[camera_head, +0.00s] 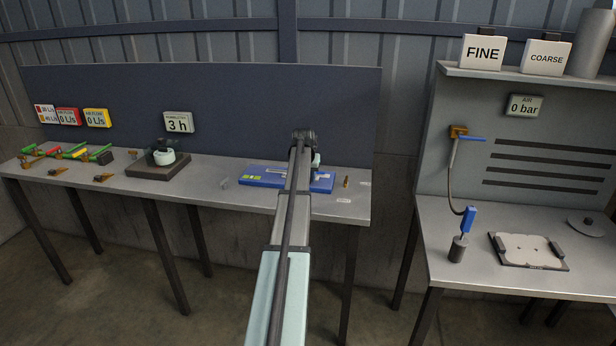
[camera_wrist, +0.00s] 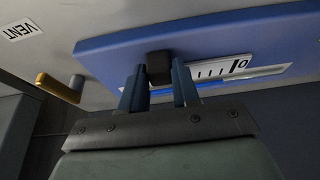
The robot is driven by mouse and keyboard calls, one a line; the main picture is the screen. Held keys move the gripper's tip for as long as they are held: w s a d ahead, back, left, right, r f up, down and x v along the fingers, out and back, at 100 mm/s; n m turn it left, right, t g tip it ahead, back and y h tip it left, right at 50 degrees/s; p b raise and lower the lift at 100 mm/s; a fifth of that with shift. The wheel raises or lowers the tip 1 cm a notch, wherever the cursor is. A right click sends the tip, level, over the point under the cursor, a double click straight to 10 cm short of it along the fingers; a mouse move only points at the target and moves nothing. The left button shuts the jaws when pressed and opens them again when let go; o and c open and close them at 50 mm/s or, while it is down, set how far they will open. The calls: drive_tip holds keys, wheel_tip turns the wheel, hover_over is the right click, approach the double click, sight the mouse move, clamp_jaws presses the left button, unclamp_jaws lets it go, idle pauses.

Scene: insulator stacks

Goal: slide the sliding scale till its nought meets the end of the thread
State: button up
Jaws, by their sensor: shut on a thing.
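A blue board (camera_head: 262,179) lies on the left bench; my arm covers part of it in the head view. In the wrist view the blue board (camera_wrist: 120,48) carries a white sliding scale (camera_wrist: 218,70) with black marks and a nought at its right end. A dark knob (camera_wrist: 158,67) stands at the scale's left end. My gripper (camera_wrist: 160,84) is shut on the dark knob, one blue finger on each side. A thin pale line runs along the slot beside the scale; I cannot tell where the thread ends. The gripper is mostly hidden in the head view.
A small brass pin (camera_head: 346,182) stands right of the board, near a VENT label (camera_wrist: 20,30). A dark stand with a pale round vessel (camera_head: 165,157) is further left. The bench's front edge is close to the board.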

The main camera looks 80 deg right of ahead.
clamp_jaws()
drive_tip(key=shift+s+f, duration=0.1)
drive_tip(key=shift+s, duration=0.2)
drive_tip(key=o, duration=0.9)
unclamp_jaws()
drive_tip(key=v, duration=1.4)
drive_tip(key=shift+a, duration=0.1)
